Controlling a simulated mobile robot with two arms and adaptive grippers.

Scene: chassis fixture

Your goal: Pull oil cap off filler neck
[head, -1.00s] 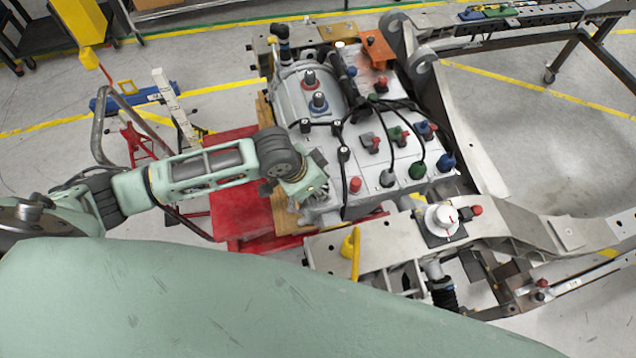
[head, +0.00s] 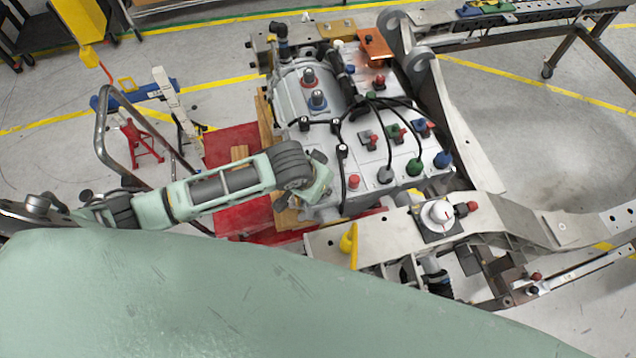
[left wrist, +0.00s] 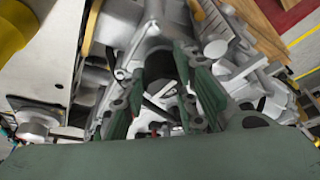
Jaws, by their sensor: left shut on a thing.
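My left gripper (head: 320,188) is at the near left side of the grey engine block (head: 300,98). In the left wrist view its green fingers (left wrist: 158,88) stand on either side of a dark round piece (left wrist: 160,66), which appears to be the oil cap, and are shut on it. Grey castings surround it in that view. In the head view the gripper and wrist hide the cap. The filler neck cannot be made out, so I cannot tell whether the cap is seated on it or apart. My right gripper is not in view.
Black cables with coloured plugs (head: 414,167) cross the engine's top. The metal chassis rail (head: 500,210) runs along the right and front, with a yellow hook (head: 348,240) and a white round knob (head: 437,214). A red stand (head: 230,145) and wooden blocks are under the engine.

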